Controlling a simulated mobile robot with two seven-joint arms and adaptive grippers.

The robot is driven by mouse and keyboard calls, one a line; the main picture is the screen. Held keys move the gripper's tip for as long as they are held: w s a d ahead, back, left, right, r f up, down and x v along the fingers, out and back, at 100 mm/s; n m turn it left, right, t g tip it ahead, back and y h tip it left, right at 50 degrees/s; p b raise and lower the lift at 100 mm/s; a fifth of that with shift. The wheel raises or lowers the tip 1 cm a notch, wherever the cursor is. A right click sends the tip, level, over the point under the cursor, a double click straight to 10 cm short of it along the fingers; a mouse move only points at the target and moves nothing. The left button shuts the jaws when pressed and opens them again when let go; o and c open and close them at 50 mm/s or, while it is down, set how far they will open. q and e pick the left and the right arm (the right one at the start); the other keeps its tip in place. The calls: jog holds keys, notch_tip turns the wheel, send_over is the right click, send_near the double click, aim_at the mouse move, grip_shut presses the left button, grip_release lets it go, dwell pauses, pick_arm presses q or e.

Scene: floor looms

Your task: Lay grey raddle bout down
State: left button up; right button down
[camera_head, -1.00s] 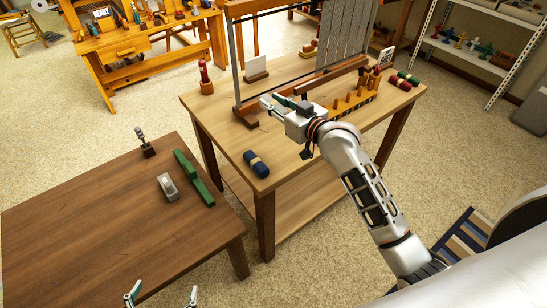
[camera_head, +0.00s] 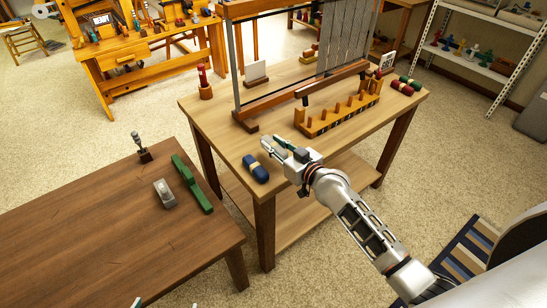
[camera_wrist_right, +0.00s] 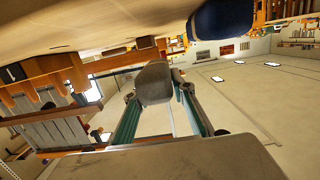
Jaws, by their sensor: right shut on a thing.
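The grey bout (camera_wrist_right: 154,83) shows in the right wrist view between the fingertips of my right gripper (camera_wrist_right: 160,95), which is shut on it. In the head view this gripper (camera_head: 272,144) is over the front of the light wooden table (camera_head: 228,124), just right of a blue bout with a pale band (camera_head: 255,168). The blue bout also shows in the wrist view (camera_wrist_right: 220,17). The wooden raddle with upright pegs (camera_head: 340,117) stands behind my right gripper. Only two separated tips of my left gripper (camera_head: 166,304) show at the bottom edge.
The loom frame (camera_head: 238,75) rises at the table's back. Red and green bouts (camera_head: 403,87) lie at its right end. A dark brown table (camera_head: 90,215) at left holds a green block (camera_head: 192,184) and a plane (camera_head: 165,193). The light table's front left is bare.

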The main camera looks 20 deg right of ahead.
aim_at(274, 162)
jog(key=shift+f+b, duration=0.5)
jog(key=shift+f, duration=1.7)
jog(key=shift+f, duration=0.2)
jog(key=c, duration=1.7)
grip_release()
